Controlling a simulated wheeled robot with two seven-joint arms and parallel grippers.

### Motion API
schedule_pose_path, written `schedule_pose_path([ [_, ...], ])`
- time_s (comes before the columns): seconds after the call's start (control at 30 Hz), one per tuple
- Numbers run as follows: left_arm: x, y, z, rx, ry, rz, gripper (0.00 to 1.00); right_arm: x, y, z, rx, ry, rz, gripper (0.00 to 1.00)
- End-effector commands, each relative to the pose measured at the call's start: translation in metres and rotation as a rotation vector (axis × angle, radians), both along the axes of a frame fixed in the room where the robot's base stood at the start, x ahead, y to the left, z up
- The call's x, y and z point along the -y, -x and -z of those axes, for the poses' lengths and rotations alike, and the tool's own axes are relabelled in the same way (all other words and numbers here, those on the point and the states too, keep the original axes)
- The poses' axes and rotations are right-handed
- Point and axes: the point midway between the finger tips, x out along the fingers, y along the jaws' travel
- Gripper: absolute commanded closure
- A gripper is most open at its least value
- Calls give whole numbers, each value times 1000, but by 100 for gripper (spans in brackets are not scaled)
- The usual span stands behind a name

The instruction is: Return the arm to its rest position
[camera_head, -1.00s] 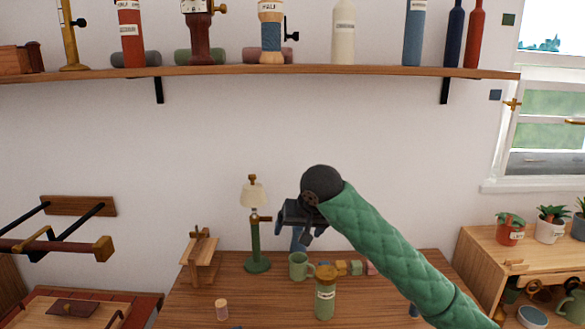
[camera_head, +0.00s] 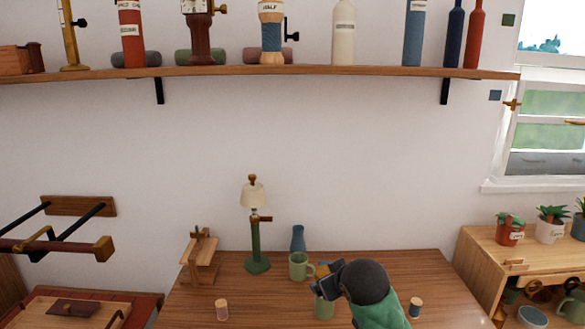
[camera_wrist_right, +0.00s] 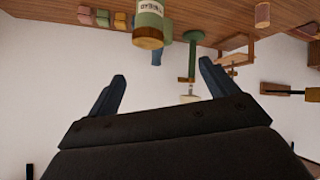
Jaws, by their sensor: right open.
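My green-sleeved right arm (camera_head: 380,308) comes in from the bottom of the head view. My left gripper is not in view.
A shelf (camera_head: 300,71) with bottles runs above. A plant cabinet (camera_head: 480,250) stands at right.

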Motion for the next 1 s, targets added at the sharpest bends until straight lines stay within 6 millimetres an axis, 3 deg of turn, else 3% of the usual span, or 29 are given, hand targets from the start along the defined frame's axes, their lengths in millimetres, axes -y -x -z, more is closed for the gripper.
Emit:
schedule_pose_path([
  [0.03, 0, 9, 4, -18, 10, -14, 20, 5, 9, 16, -20, -9, 18, 14],
  [0.27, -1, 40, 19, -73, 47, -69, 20, 27, 51, 77, -109, -37, 94, 14],
  [0.57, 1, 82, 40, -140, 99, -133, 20, 49, 121, 160, -264, -66, 171, 14],
  [1.0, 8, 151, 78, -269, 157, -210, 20, 62, 251, 277, -541, -93, 245, 14],
])
